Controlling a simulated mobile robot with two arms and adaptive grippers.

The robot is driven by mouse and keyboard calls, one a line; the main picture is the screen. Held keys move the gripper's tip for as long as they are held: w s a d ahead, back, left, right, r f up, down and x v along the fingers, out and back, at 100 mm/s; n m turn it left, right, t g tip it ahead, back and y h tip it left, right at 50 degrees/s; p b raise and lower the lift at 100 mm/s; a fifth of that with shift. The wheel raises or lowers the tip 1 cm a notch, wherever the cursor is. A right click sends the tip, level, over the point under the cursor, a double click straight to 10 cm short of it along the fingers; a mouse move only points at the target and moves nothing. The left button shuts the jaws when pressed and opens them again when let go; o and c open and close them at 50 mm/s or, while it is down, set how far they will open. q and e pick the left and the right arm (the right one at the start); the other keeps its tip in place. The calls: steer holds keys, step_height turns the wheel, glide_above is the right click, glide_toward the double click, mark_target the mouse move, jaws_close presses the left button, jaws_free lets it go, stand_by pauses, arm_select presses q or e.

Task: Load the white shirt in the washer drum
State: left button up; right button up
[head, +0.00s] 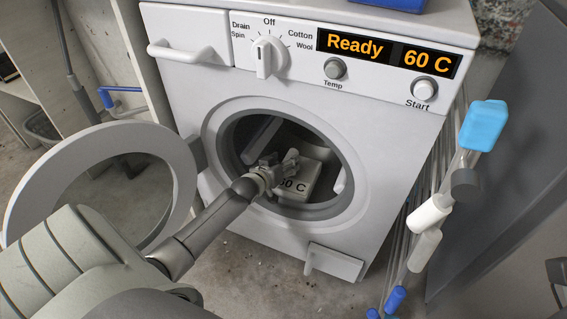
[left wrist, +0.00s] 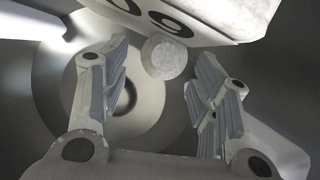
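The washer (head: 218,75) stands in front of me with its round door (head: 22,190) swung open to the left. My left arm reaches through the opening into the drum (head: 240,135). A white block-like item marked "60 C" (head: 311,180), which I take for the white shirt, lies inside the drum; it also shows at the top of the left wrist view (left wrist: 215,15). My left gripper (head: 281,163) is beside it. In the left wrist view the fingers (left wrist: 158,85) are spread, with nothing between them. My right gripper is out of view.
The washer display (head: 390,53) reads "Ready" and "60 C", with dial (head: 263,57) and Start button (head: 424,89) on the panel. Rods with a blue block (head: 484,125) and white pieces stand close on the right. A blue object (head: 400,3) sits on top.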

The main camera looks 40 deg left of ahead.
arm_select(q)
steer(key=shift+s+f, duration=0.1)
steer(key=shift+s, duration=0.2)
steer(key=v, duration=1.1)
steer(key=shift+s+r, duration=0.2)
steer(key=shift+d, duration=0.15)
stand_by(1.0)
